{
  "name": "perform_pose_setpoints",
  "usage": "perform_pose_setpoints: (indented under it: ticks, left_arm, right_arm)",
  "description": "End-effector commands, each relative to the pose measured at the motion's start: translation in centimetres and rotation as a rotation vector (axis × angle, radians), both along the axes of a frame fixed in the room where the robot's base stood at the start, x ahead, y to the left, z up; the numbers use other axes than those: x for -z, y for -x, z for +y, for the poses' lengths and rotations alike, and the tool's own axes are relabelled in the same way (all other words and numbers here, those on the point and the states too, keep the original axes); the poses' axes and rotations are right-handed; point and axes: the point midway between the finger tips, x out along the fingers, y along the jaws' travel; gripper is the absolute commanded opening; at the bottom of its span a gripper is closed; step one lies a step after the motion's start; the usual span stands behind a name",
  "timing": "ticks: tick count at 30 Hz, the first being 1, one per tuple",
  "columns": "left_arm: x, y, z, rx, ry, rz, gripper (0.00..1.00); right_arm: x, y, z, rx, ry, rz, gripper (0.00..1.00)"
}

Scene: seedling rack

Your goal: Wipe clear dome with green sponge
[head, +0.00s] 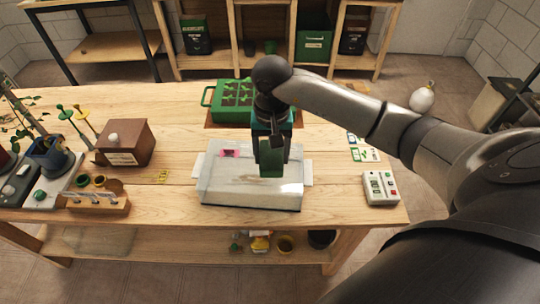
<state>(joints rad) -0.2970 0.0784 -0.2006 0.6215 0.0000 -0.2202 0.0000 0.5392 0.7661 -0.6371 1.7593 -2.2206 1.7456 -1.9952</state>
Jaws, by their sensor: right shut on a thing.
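The clear dome (225,187), a low see-through box-shaped cover with light side tabs, sits on the wooden table at the middle front. A pink label or patch (230,153) shows at its upper left. My right gripper (271,165) points down over the dome, right of its centre. It is shut on the green sponge (271,158), a small dark green block. The sponge's lower end is at the dome's top; I cannot tell whether it touches. My left gripper is not in view.
A green seedling tray (232,98) stands behind the dome, partly hidden by my right arm. A brown box (126,142) and a wooden tool holder (98,202) are at left. A white device with buttons (380,188) and cards (362,148) lie at right. Bare table (160,195) lies left of the dome.

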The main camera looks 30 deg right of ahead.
Motion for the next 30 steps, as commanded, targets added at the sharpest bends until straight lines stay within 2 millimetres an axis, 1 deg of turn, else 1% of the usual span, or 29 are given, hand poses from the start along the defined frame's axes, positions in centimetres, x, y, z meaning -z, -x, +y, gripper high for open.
perform_pose_setpoints:
  ticks: [15,19,26,29,30]
  left_arm:
    - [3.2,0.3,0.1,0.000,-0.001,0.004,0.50]
    - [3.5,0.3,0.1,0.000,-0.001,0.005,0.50]
    - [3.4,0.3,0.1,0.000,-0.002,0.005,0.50]
    - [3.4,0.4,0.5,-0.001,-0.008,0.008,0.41]
    - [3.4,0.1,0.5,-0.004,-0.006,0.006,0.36]
  right_arm:
    - [4.8,0.1,0.0,-0.001,-0.001,0.002,0.22]
    - [5.3,0.0,0.0,-0.002,0.000,0.000,0.22]
    - [5.2,0.0,0.0,-0.002,0.001,-0.001,0.22]
    - [5.2,0.0,0.0,-0.002,0.001,-0.001,0.22]
    - [5.2,0.0,0.0,-0.002,0.001,-0.001,0.22]
